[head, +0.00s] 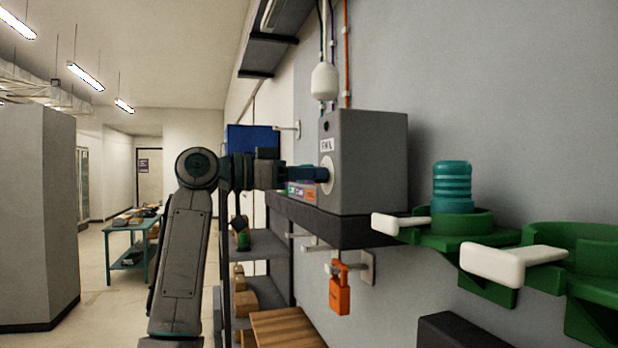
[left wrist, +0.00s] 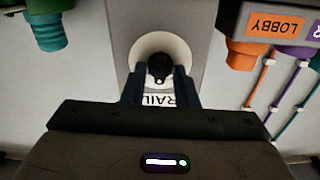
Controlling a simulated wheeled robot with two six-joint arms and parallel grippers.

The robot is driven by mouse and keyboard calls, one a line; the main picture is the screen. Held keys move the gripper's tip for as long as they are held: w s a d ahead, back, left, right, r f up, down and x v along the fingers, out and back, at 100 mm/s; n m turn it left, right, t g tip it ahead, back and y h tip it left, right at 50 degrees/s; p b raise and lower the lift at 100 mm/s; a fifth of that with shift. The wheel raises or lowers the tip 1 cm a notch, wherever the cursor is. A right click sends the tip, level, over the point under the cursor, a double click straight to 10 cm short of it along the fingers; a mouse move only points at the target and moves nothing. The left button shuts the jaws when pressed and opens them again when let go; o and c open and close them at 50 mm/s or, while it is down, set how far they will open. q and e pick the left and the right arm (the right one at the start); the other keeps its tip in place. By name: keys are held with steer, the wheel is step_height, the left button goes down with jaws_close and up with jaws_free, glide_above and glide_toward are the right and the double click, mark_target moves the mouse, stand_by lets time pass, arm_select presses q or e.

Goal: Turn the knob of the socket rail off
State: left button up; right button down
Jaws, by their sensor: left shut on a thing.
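The socket rail's grey box (head: 372,165) sits on a dark shelf against the wall, with a label on its front. In the left wrist view the label reads "RAIL", upside down. Its black knob (left wrist: 160,67) stands on a round white disc (left wrist: 149,47). My left gripper (head: 318,174) reaches from the left to the front of the box. In the left wrist view its two dark fingers (left wrist: 160,78) stand on either side of the knob and are shut on it. In the head view the gripper hides the knob. My right gripper is not in view.
A dark shelf edge (head: 340,226) runs under the box. An orange padlock (head: 339,291) hangs below it. Green holders (head: 455,243) with white levers (head: 400,224) stick out at right, one with a teal ribbed cylinder (head: 452,184). A "LOBBY" sign (left wrist: 275,27) shows in the wrist view.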

arm_select(q)
steer(key=shift+w+a+r+n+b, duration=0.1)
steer(key=shift+n+b, duration=0.05)
steer(key=shift+n, duration=2.3)
steer(key=shift+w+n+b, duration=0.1)
steer(key=shift+n+b, duration=0.05)
steer(key=shift+n, duration=2.3)
steer(key=o, duration=1)
steer(key=shift+c, duration=0.2)
steer(key=shift+a, duration=0.1)
